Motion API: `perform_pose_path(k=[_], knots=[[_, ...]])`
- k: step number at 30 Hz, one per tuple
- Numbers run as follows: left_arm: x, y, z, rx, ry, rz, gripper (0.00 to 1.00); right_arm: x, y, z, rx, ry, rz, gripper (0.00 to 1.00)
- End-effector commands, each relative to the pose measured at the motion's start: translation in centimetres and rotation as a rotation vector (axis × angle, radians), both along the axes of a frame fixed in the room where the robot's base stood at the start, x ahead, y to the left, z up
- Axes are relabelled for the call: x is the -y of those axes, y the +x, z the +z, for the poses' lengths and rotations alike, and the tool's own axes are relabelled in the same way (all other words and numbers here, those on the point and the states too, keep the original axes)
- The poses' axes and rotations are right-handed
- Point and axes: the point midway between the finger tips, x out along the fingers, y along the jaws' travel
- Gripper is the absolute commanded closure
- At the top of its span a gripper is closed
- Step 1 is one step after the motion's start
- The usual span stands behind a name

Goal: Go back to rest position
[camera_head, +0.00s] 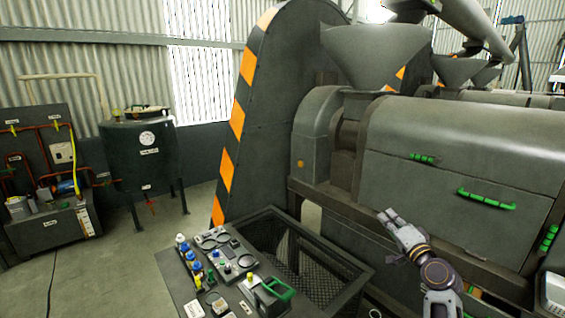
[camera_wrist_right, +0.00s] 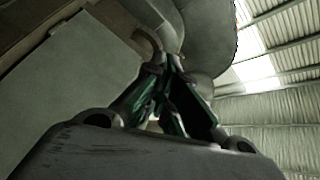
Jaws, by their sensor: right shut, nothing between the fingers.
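My right gripper (camera_head: 387,216) is in the lower right of the head view, in front of the grey screw expeller (camera_head: 450,150). Its fingers are together and hold nothing. In the right wrist view the fingers (camera_wrist_right: 165,70) meet at their tips, with the machine's grey panel (camera_wrist_right: 75,80) behind them on the left. I cannot tell whether the fingers touch the machine. My left gripper is not in either view.
A control panel (camera_head: 180,293) with knobs, buttons and a green handle (camera_head: 280,289) stands at the bottom centre, beside a mesh bin (camera_head: 345,265). The expeller has green handles (camera_head: 486,199). A dark tank (camera_head: 140,165) stands at the left. Bare floor (camera_head: 105,270) shows at lower left.

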Motion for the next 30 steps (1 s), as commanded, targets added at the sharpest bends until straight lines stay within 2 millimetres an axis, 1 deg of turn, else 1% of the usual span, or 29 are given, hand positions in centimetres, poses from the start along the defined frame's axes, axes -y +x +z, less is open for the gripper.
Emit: perform_pose_path(k=[1, 6, 8, 14, 17, 21, 26, 30], knots=[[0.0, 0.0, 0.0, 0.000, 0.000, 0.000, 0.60, -0.9, -0.8, -1.5, -0.040, -0.054, 0.020, 1.00], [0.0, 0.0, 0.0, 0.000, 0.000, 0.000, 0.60, -3.8, -3.4, -6.0, -0.166, -0.229, 0.089, 1.00], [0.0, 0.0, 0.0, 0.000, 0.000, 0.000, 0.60, -4.7, -4.5, -7.7, -0.211, -0.286, 0.114, 1.00], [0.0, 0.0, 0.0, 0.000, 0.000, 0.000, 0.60, -7.2, -8.8, -12.9, -0.361, -0.476, 0.201, 1.00], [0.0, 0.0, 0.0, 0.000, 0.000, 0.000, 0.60, -8.2, -11.2, -15.3, -0.435, -0.565, 0.246, 1.00], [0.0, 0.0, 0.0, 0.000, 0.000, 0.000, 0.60, -9.4, -14.9, -18.5, -0.539, -0.684, 0.311, 1.00], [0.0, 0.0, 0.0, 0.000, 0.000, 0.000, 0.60, -10.2, -19.5, -21.6, -0.656, -0.813, 0.384, 1.00], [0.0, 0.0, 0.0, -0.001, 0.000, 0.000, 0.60, -10.8, -23.8, -23.8, -0.756, -0.917, 0.452, 1.00]])
